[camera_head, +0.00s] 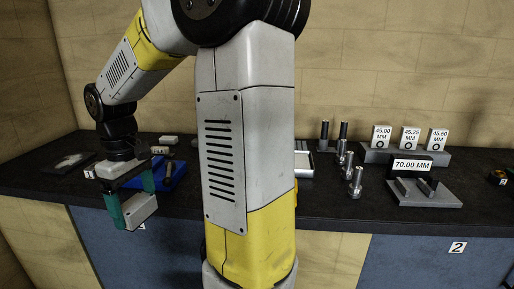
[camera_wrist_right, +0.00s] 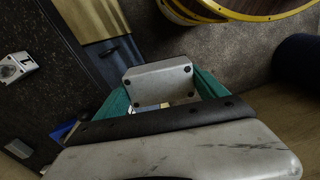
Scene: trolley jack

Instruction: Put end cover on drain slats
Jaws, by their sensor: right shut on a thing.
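My right gripper (camera_head: 136,213) has green fingers and is shut on a grey box-like end cover (camera_head: 141,209). It holds the cover in front of the counter's front edge, at the left of the head view. In the right wrist view the end cover (camera_wrist_right: 158,82) sits between the green fingers, with dark screw heads at its corners. I cannot tell the drain slats for sure; a light tray-like thing (camera_head: 304,163) is partly hidden behind my arm. My left gripper is not in view.
The dark counter (camera_head: 330,205) runs along the wall. A blue tray (camera_head: 178,176) lies behind the gripper. Metal bolts (camera_head: 355,182), marked gauge blocks (camera_head: 409,137) and a grey block with a 70.00 MM sign (camera_head: 412,163) stand at right. My arm covers the middle.

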